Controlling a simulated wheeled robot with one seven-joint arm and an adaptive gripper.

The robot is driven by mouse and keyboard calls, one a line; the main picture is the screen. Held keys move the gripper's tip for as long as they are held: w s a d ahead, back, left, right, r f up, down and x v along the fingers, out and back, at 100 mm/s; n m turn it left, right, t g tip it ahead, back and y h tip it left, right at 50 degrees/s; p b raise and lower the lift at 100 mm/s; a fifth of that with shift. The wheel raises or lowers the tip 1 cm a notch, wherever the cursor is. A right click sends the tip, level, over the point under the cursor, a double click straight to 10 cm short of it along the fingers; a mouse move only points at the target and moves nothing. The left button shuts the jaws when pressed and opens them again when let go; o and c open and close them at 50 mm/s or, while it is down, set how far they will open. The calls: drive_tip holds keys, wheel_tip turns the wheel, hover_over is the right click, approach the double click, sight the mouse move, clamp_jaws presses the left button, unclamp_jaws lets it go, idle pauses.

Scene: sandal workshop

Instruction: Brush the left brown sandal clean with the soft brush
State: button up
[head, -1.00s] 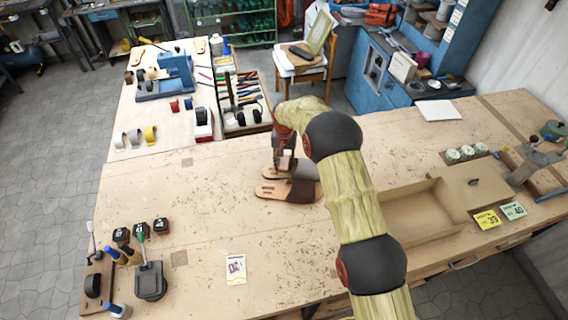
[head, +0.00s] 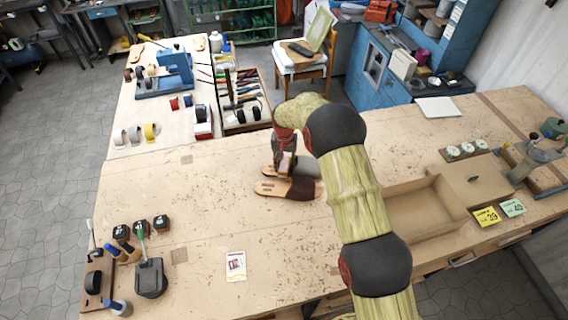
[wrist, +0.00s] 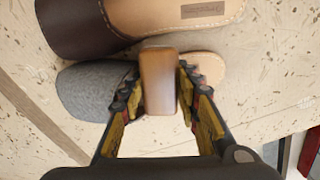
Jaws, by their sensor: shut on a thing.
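The brown sandal (head: 303,189) lies flat on the bench, its dark brown upper to the right and its tan heel to the left. It also shows at the top of the wrist view (wrist: 72,28). A grey sandal (wrist: 92,88) lies beside it, partly hidden by my gripper. My gripper (wrist: 160,84) is shut on the wooden back of the soft brush (wrist: 158,80). It holds the brush over the grey sandal's middle, beside the brown sandal in the wrist view. The bristles are hidden, so I cannot tell whether they touch anything.
An open cardboard box (head: 420,212) stands right of my arm. A tool tray (head: 243,100) lies behind the sandals. Small black items (head: 141,226) and a dark holder (head: 150,278) are at the front left. A printed card (head: 236,266) lies in front; the bench around it is clear.

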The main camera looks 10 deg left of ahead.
drive_tip(key=shift+r+p, duration=1.25)
drive_tip(key=shift+r, duration=2.75)
drive_tip(key=shift+f, duration=0.1)
